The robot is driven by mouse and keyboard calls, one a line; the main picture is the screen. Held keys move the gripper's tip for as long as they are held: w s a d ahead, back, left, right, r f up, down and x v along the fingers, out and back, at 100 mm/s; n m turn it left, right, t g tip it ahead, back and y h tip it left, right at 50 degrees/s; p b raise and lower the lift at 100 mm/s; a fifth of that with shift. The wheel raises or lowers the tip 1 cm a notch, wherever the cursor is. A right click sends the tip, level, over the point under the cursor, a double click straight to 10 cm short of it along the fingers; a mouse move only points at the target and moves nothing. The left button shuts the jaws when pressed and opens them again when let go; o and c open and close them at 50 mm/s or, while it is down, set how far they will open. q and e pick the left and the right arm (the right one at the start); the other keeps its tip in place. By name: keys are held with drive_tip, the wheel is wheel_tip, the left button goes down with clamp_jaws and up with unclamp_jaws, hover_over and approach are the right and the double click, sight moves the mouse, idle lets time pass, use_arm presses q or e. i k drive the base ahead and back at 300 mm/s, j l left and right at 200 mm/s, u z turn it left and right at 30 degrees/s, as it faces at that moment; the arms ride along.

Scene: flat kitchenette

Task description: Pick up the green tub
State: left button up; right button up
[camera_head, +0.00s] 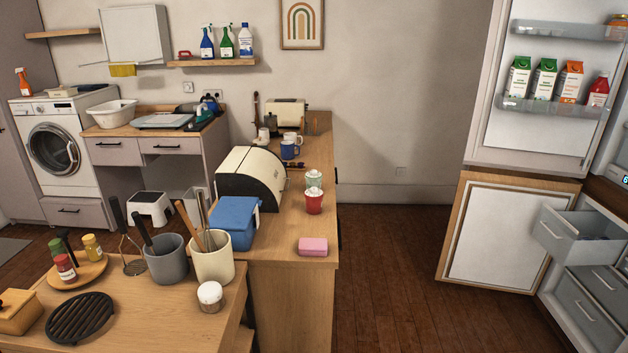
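A small pale green tub (314,181) with a whitish top stands on the wooden counter (290,247), near its right edge. A red tub (314,204) with a white top stands directly in front of it and hides its lower part. I cannot tell whether the two tubs touch. Neither of my grippers shows in the head view.
A cream bread bin (251,178) and a blue box (234,222) stand left of the tubs. A pink block (313,246) lies near the counter's front end. Mugs (290,149) stand farther back. The fridge drawer (578,240) is pulled out at right; floor between is clear.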

sight(311, 181)
drive_tip(key=i+l+u, duration=0.1)
drive_tip(key=i+l, duration=0.45)
drive_tip(key=l, duration=0.2)
drive_tip(key=i+l+u, duration=0.15)
drive_tip(key=i+l, duration=0.15)
drive_tip(key=i+l+u, duration=0.1)
drive_tip(key=i+l, duration=0.15)
drive_tip(key=l, duration=0.3)
drive_tip(key=i+l, duration=0.25)
drive_tip(key=l, duration=0.2)
drive_tip(key=u, duration=0.05)
